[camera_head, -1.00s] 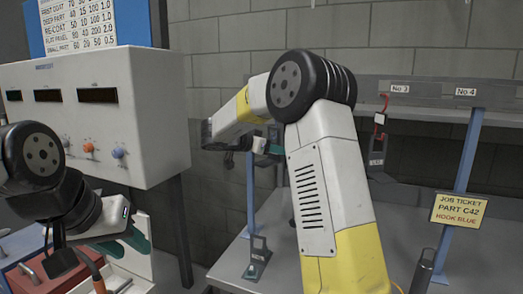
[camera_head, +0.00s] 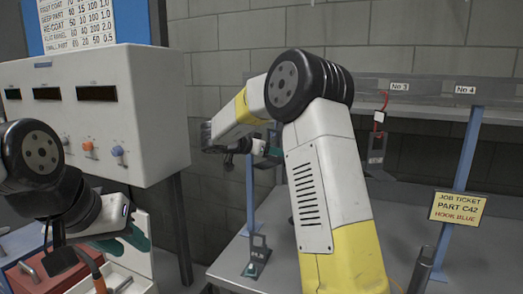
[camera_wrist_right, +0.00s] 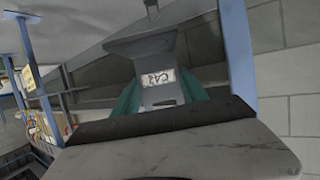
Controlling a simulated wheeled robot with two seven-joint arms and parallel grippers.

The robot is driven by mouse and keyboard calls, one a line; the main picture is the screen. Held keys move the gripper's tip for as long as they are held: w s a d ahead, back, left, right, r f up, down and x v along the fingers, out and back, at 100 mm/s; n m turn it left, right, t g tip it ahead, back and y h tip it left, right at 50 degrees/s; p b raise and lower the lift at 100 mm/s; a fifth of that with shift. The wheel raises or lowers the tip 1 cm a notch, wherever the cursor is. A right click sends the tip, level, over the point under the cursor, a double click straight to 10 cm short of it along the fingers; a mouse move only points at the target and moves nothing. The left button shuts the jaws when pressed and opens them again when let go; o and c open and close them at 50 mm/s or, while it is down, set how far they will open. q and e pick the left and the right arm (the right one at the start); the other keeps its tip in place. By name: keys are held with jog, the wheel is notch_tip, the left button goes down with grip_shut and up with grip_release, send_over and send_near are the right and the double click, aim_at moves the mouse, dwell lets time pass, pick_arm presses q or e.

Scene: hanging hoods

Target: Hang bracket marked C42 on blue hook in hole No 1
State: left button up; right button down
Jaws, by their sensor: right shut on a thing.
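My right gripper (camera_wrist_right: 160,95) shows teal fingers in the right wrist view, shut on a grey bracket (camera_wrist_right: 155,47). The bracket's white label appears upside down and seems to read C42. In the head view my right gripper (camera_head: 262,148) is small and partly hidden behind my own arm, near the rail's left end. The blue hook and the No 1 mark cannot be made out; my arm covers part of the rail. My left gripper (camera_head: 130,238), with teal fingers, is at the lower left by the white cabinet; its jaw opening is unclear.
A grey rail (camera_head: 435,91) carries No 3 and No 4 signs. A dark bracket (camera_head: 376,155) hangs from a red hook (camera_head: 385,100) under No 3. Another bracket (camera_head: 258,250) stands on the grey table (camera_head: 232,270). Blue posts and a yellow job ticket (camera_head: 458,208) stand nearby.

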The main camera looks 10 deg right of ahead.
jog(key=shift+f, duration=0.6)
jog(key=c, duration=0.5)
grip_release()
jog(key=shift+a, duration=0.1)
